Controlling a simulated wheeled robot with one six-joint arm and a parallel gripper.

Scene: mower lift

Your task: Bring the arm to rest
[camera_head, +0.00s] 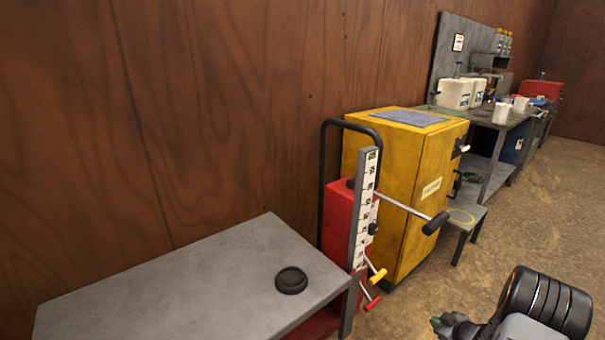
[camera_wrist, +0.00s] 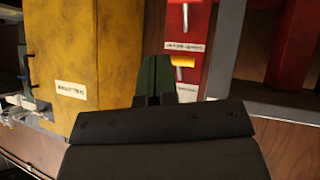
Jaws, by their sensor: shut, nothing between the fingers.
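My gripper (camera_head: 437,322) is low at the right of the head view, at the end of my dark arm. Its green fingers (camera_wrist: 155,78) are shut and empty in the wrist view, in front of the yellow cabinet and the red lift column. In the head view the gripper is right of the mower lift (camera_head: 340,210), apart from it, over the floor. The lift has a grey platform (camera_head: 190,280), a scale post, a long black-gripped lever (camera_head: 433,224), a yellow-tipped lever (camera_head: 377,276) and a red-tipped lever (camera_head: 372,303).
A black round puck (camera_head: 291,280) lies on the platform. A workbench (camera_head: 505,122) with white containers runs along the wall. The brown floor (camera_head: 540,215) at right is clear.

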